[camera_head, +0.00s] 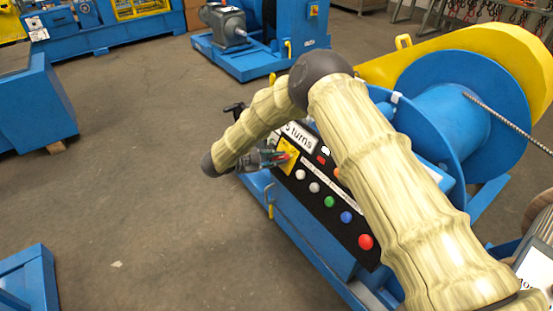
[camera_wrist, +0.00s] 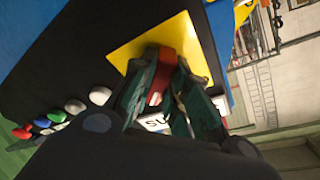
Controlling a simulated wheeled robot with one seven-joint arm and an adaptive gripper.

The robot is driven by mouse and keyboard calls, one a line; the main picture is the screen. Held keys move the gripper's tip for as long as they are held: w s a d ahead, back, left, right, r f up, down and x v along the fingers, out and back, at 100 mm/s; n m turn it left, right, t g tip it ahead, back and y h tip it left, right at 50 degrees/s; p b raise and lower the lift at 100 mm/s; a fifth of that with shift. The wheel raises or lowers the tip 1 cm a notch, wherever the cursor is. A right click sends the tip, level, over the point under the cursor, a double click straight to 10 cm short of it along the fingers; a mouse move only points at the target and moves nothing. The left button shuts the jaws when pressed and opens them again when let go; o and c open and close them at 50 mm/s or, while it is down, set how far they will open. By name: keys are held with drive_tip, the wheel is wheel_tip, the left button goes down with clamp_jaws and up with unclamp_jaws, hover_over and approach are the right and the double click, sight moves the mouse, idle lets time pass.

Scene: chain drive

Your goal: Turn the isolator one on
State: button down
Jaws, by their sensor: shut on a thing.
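The isolator is a red handle on a yellow plate on the black control panel. In the wrist view the red handle (camera_wrist: 166,62) sits between my gripper's (camera_wrist: 164,80) two dark fingers, which are shut on it, over the yellow plate (camera_wrist: 128,52). In the head view my gripper (camera_head: 284,158) reaches the yellow plate (camera_head: 290,150) at the panel's upper left end. The handle is mostly hidden there by the fingers. I cannot tell its turn position.
The black panel (camera_head: 318,204) carries a row of white, green, blue and red buttons (camera_head: 366,241) beside the plate. A blue drum (camera_head: 450,120) with a yellow guard (camera_head: 485,45) stands behind. Open floor (camera_head: 130,170) lies to the left.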

drive_tip(key=c, duration=1.4)
unclamp_jaws()
drive_tip(key=v, duration=1.2)
drive_tip(key=shift+r, duration=0.1)
